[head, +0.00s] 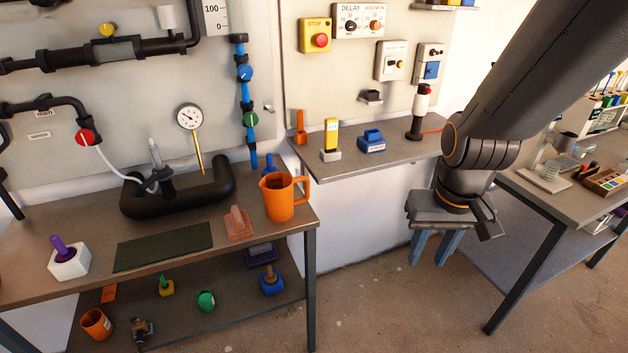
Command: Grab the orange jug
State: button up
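The orange jug (281,199) stands upright on the right end of the left table (262,226), near the table's edge. Its handle faces right and its spout faces left; its inside looks dark. My gripper (431,262) hangs to the right of the jug, over open floor between the left table and the right table. Its two blue-grey fingers point down and are spread apart with nothing visible between them. It is well apart from the jug.
A wall shelf (372,157) with small devices sits behind, between jug and gripper. A pink-orange block (239,222) and a dark mat (163,247) lie left of the jug. Black pipework (180,203) stands behind. An orange cup (96,323) sits on the lower shelf. The right table (566,202) is beside my arm.

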aim_at(277, 187)
jog(key=u, duration=0.05)
jog(key=i, duration=0.95)
jog(key=u, duration=0.35)
